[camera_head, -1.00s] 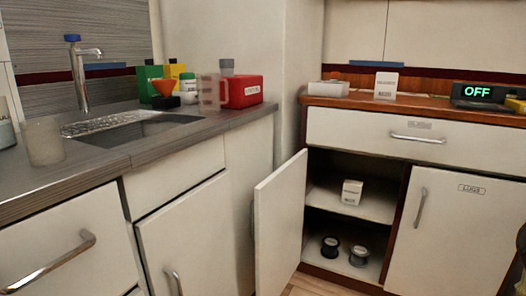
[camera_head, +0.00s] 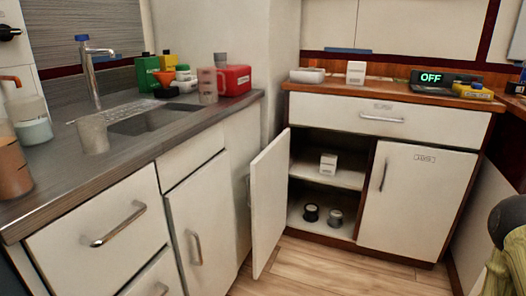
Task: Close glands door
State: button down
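I cannot read any label on the open door. My gripper does not show in the head view.
Wood floor (camera_head: 340,272) is free before the cabinet. The grey sink counter (camera_head: 75,185) with drawers runs along the left, close to the open door. A dark rounded thing with greenish cloth (camera_head: 505,260) stands at the right edge. A display (camera_head: 440,78) reads OFF.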

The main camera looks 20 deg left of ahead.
aim_at(268, 173)
jog(key=z, duration=1.1)
jog(key=i, duration=0.85)
jog(key=u, duration=1.95)
